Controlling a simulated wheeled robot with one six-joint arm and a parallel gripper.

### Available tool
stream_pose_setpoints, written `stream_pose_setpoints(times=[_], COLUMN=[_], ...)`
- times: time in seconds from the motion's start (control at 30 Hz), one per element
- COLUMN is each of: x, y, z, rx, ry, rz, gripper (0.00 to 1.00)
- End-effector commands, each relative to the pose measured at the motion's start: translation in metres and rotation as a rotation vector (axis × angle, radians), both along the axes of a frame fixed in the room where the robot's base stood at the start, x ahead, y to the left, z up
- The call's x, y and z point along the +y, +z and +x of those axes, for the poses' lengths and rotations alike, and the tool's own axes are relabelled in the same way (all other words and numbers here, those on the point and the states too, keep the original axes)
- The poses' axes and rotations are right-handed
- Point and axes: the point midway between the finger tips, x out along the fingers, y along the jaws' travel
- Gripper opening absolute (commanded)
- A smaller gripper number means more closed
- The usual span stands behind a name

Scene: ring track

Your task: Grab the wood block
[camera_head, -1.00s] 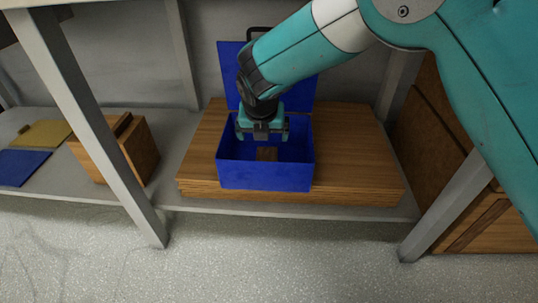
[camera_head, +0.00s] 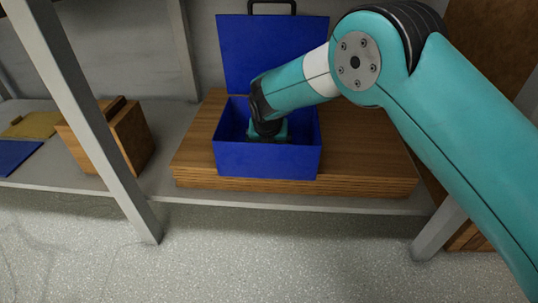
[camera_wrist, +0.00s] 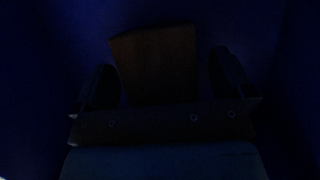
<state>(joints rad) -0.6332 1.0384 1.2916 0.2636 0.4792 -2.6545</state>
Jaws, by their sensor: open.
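The wood block (camera_wrist: 155,62) shows in the dark wrist view, brown and slightly turned, between the two fingers of my gripper (camera_wrist: 163,80). A finger stands on each side of it, with a dark gap visible on the right; contact on the left is too dark to tell. In the head view my gripper (camera_head: 268,136) is down inside the open blue box (camera_head: 266,161). The box's front wall and my arm hide the fingertips and the block there. The gripper is open.
The box's blue lid (camera_head: 250,55) stands raised behind it. The box rests on a wooden board (camera_head: 370,165) on a grey shelf. A grey post (camera_head: 95,130) stands at the left.

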Motion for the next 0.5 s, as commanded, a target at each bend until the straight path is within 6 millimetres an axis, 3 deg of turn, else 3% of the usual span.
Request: stream_pose_setpoints(times=[0.1, 0.5], x=[0.0, 0.0003], y=[-0.0121, -0.0114], z=[0.0046, 0.0051], rx=[-0.001, -0.001], ry=[-0.001, 0.0], rz=[0.001, 0.001], gripper=[0.99, 0.99])
